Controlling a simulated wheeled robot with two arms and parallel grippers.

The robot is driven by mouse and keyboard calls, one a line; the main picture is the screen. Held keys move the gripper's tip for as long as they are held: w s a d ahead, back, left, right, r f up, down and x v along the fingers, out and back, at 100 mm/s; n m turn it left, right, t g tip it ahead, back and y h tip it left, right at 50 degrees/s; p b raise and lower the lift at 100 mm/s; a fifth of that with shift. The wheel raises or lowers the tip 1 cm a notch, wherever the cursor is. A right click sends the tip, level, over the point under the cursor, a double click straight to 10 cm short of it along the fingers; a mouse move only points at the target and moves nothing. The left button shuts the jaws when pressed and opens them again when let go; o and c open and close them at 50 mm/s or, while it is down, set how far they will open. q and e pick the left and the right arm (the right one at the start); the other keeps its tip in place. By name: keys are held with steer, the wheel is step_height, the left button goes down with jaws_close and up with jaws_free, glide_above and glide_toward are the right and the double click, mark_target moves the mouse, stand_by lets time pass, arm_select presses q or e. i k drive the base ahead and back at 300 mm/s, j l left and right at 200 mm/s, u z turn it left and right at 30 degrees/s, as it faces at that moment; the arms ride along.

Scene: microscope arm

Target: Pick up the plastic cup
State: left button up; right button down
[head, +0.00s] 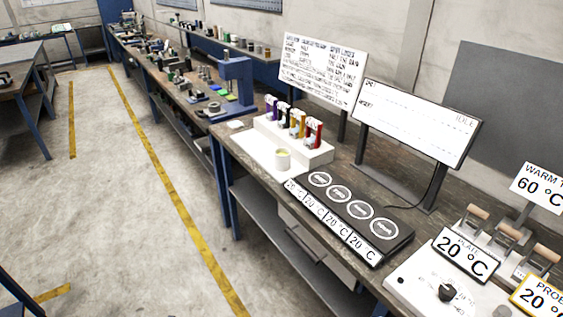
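A small pale cup with a yellowish inside (283,159) stands upright at the front of a white tray or stand (255,148) on the workbench. It is the only cup I can make out nearby, and I cannot tell its material. Behind it, several coloured tubes or handles in purple, yellow, orange and red (297,122) stand in a row on the white stand. Neither of my grippers is in view.
A black panel with several round pads (347,204) lies right of the cup. Two screens (417,122) stand behind. A white plate unit (447,291) and wooden-handled tools (509,230) are further right. A blue press (237,88) stands to the left. The floor (110,230) before the bench is clear.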

mark_target(282, 159)
steer(key=i+j, duration=0.6)
steer(key=i, duration=0.15)
steer(key=i+j+z, duration=0.1)
steer(key=i+j, duration=0.5)
steer(key=i, duration=0.1)
